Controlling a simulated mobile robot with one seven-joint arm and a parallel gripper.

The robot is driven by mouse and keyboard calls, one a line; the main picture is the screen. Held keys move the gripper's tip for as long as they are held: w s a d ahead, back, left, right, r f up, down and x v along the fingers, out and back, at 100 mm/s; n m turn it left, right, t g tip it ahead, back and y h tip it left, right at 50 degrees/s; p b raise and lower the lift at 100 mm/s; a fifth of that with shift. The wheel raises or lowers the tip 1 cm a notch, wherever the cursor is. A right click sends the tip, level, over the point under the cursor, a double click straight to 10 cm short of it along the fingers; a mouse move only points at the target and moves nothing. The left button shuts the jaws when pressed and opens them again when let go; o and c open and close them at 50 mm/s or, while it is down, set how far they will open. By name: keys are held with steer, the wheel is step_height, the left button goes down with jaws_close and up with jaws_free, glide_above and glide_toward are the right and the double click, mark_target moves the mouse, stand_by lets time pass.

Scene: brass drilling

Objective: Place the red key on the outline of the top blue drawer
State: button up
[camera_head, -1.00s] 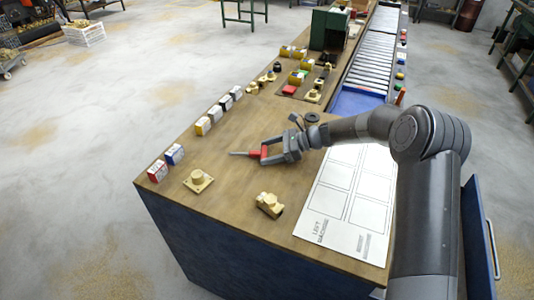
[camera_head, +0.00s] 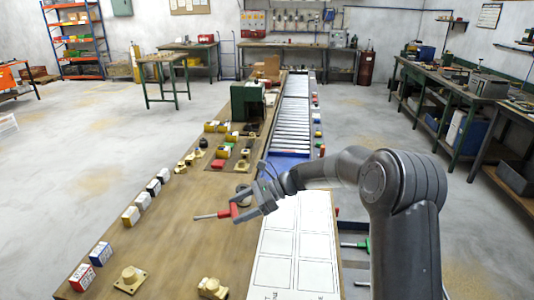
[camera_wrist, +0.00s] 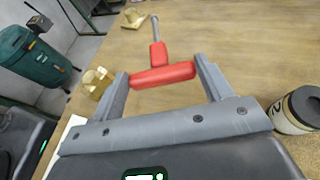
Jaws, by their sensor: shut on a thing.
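The red key (camera_head: 234,210) has a red T-shaped handle and a grey shaft that points left in the head view. My gripper (camera_head: 243,212) is shut on its handle and holds it over the wooden bench top. In the wrist view, the red crossbar (camera_wrist: 163,75) lies between both fingers (camera_wrist: 163,84), and the shaft points away. No key outline can be made out there.
A white printed sheet (camera_head: 298,240) lies on the bench (camera_head: 180,235) right of my gripper. Small boxes (camera_head: 100,254) and brass parts (camera_head: 130,279) line the left edge. A green machine (camera_head: 247,102) and roller conveyor (camera_head: 291,110) stand farther back.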

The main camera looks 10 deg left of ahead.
steer(key=w+d+f+m+t+h, duration=0.1)
steer(key=d+m+t, duration=0.4)
steer(key=d, duration=0.2)
steer(key=w+d+f+m+t+h, duration=0.1)
steer(key=w+d+m+t+h, duration=0.1)
steer(key=d+m+t, duration=0.3)
steer(key=w+d+f+m+t+h, duration=0.1)
steer(key=d+m+t, duration=0.3)
steer(key=d, duration=0.6)
steer(key=shift+w+f+m+t, duration=0.4)
steer(key=shift+w+f+t, duration=0.1)
steer(key=shift+w+t, duration=0.3)
steer(key=s+d+f+m+t+h, duration=0.2)
steer(key=s+d+m+h, duration=0.1)
steer(key=d, duration=0.7)
steer(key=shift+s+f+m+h, duration=0.15)
steer(key=shift+f+m+h, duration=0.15)
steer(key=shift+m+h, duration=0.4)
steer(key=shift+a, duration=0.2)
